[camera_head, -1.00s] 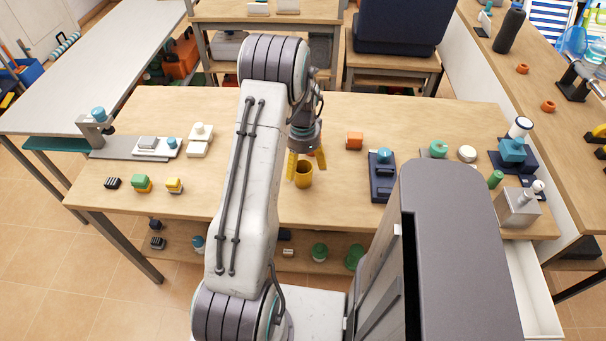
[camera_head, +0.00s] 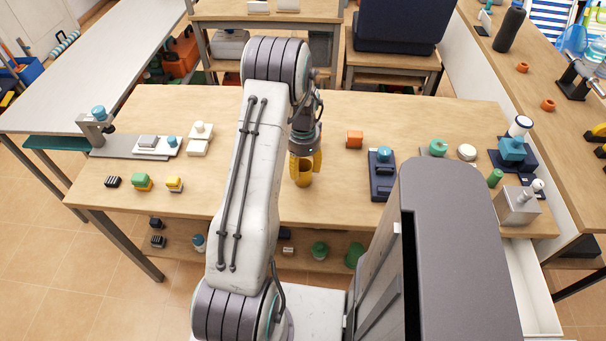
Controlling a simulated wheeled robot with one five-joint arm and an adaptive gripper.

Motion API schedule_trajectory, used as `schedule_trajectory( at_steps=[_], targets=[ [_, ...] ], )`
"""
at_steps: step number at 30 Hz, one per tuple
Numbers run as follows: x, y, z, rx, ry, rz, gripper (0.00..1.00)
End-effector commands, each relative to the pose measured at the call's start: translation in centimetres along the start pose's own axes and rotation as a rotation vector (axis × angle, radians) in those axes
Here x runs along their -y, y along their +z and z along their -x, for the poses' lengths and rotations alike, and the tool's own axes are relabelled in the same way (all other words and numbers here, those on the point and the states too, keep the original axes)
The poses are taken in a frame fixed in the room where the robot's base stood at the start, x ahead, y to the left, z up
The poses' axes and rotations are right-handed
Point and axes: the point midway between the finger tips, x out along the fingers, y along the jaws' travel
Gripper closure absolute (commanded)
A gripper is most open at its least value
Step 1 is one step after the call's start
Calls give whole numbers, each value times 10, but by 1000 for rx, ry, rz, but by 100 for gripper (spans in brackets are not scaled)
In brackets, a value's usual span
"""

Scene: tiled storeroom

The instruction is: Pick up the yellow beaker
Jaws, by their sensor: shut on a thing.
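The wood around the beaker is clear.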

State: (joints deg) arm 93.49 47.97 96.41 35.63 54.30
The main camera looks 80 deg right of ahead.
Motion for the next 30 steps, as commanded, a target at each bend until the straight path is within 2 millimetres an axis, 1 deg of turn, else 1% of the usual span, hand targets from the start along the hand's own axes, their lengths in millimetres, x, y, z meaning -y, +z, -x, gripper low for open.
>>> schedule_trajectory(
  at_steps=[1, 4, 12, 17, 20, 23, 25, 30],
  targets=[
    [0, 0, 0, 0, 0, 0, 67],
    [0, 0, 0, 0, 0, 0, 76],
    [0, 0, 1, 0, -1, 0, 77],
    [0, 0, 7, -1, -1, 0, 77],
    [1, -1, 16, -2, -3, 0, 77],
    [1, -1, 30, -4, -5, 0, 77],
    [1, -1, 43, -4, -5, 0, 77],
    [-5, -38, 62, -3, -4, -5, 77]
  ],
)
